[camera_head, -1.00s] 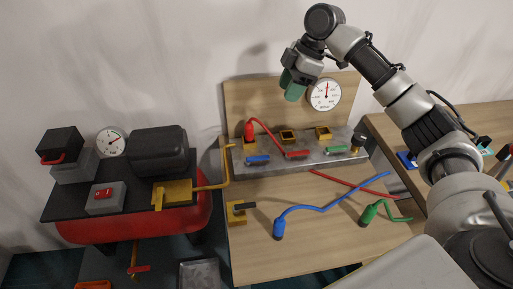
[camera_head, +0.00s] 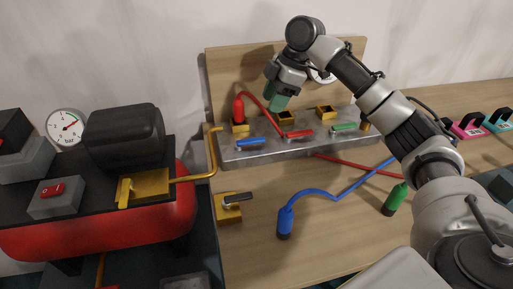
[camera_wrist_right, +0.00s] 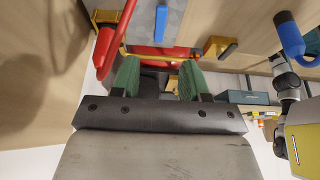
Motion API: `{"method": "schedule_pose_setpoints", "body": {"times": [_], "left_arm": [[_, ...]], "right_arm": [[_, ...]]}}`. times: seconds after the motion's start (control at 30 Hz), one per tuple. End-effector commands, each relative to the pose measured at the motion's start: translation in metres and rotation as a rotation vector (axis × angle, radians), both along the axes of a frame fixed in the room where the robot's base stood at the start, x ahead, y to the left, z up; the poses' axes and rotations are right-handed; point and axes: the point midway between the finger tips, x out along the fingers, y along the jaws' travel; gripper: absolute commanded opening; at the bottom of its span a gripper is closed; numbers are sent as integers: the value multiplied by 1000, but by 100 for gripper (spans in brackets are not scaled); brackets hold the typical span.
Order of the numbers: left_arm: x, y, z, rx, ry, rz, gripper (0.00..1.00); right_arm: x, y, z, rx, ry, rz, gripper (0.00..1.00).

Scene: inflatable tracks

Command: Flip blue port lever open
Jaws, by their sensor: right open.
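The blue port lever (camera_head: 251,143) lies flat on the front of the grey metal manifold (camera_head: 300,148), at its left port. A red plug (camera_head: 239,107) stands in the yellow fitting behind that lever. My right gripper (camera_head: 278,98) is above and behind the manifold, up and to the right of the blue lever and apart from it. In the right wrist view the blue lever shows at the top (camera_wrist_right: 161,22), beyond my open green fingers (camera_wrist_right: 158,80), with nothing between them. My left gripper is not in view.
A red lever (camera_head: 298,133) and a green lever (camera_head: 343,126) sit beside the blue one. A blue plug (camera_head: 285,222) and a green plug (camera_head: 396,199) are on the table. A yellow valve (camera_head: 229,208) and the red compressor tank (camera_head: 100,228) are at left.

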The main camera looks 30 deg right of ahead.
Motion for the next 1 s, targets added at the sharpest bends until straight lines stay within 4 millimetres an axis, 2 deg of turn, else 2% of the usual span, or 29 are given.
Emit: {"method": "schedule_pose_setpoints", "body": {"times": [0.03, 0.27, 0.5, 0.7, 1.0], "left_arm": [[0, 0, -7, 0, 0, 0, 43], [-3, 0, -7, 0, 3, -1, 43], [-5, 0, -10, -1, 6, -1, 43], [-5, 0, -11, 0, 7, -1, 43], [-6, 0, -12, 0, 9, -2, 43]], "right_arm": [[0, 0, -7, 1, -1, 0, 45], [2, 8, -25, 0, 3, 1, 45], [6, 25, -68, 0, 3, 1, 45], [9, 36, -95, -1, 1, 0, 45], [10, 40, -106, 0, -1, 1, 45]]}}
